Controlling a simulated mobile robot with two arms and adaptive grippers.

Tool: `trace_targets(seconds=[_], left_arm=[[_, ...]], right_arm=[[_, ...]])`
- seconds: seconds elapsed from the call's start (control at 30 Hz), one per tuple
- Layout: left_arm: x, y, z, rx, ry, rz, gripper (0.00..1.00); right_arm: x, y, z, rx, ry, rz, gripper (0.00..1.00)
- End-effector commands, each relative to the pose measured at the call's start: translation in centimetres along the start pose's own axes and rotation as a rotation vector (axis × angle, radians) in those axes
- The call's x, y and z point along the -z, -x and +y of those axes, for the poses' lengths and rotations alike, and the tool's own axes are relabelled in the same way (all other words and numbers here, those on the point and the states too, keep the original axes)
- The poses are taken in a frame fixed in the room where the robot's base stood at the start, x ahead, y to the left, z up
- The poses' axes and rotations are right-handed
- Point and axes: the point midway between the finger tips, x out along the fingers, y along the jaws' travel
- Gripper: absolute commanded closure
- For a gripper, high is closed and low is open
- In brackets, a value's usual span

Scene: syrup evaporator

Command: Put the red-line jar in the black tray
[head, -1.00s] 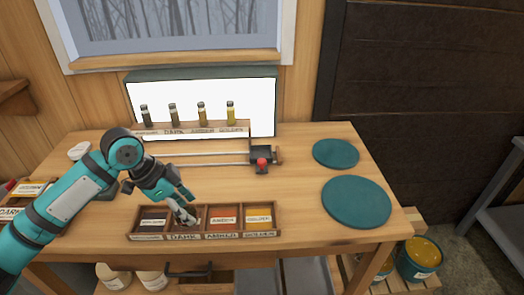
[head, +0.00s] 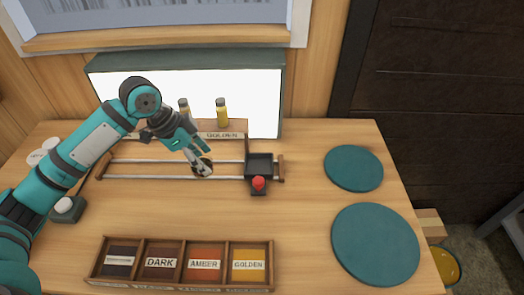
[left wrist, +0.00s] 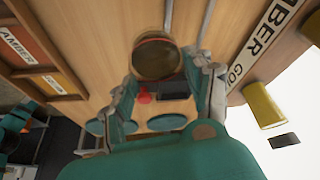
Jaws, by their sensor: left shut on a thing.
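My left gripper (head: 199,158) is shut on a small round jar (head: 203,169), held over the rails left of the black tray. The tray (left wrist: 172,88) also shows beyond the fingers in the left wrist view. The jar and tray are apart. My right gripper is not in view.
A wooden box (head: 181,264) with several labelled compartments lies at the table's front. A lit white panel (head: 255,100) stands behind the rails, with sample vials (head: 222,112) before it. Two teal round mats (head: 375,244) lie at the right. The middle of the table is clear.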

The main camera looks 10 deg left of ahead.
Motion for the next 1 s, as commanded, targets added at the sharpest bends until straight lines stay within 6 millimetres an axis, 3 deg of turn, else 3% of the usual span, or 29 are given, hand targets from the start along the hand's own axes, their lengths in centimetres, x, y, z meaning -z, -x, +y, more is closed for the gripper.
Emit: trace_targets(seconds=[0.1,0.27,0.4,0.6,0.8,1.0], left_arm=[[2.4,-0.7,0.0,-0.003,-0.005,0.006,0.90],[5.9,-2.5,-0.4,-0.003,-0.002,0.005,0.90],[9.1,-4.2,-0.6,-0.003,-0.002,0.004,0.90],[12.6,-6.2,-1.0,-0.001,-0.001,0.003,0.90],[13.6,-7.2,-1.1,0.000,0.000,0.001,0.90],[12.6,-9.5,-1.1,-0.001,0.001,-0.001,0.90]], right_arm=[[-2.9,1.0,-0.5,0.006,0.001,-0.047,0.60],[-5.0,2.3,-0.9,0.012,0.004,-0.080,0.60],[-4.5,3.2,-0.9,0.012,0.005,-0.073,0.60],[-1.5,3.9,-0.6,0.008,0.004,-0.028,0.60],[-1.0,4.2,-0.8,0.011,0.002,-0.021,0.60],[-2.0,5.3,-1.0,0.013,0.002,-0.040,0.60]])
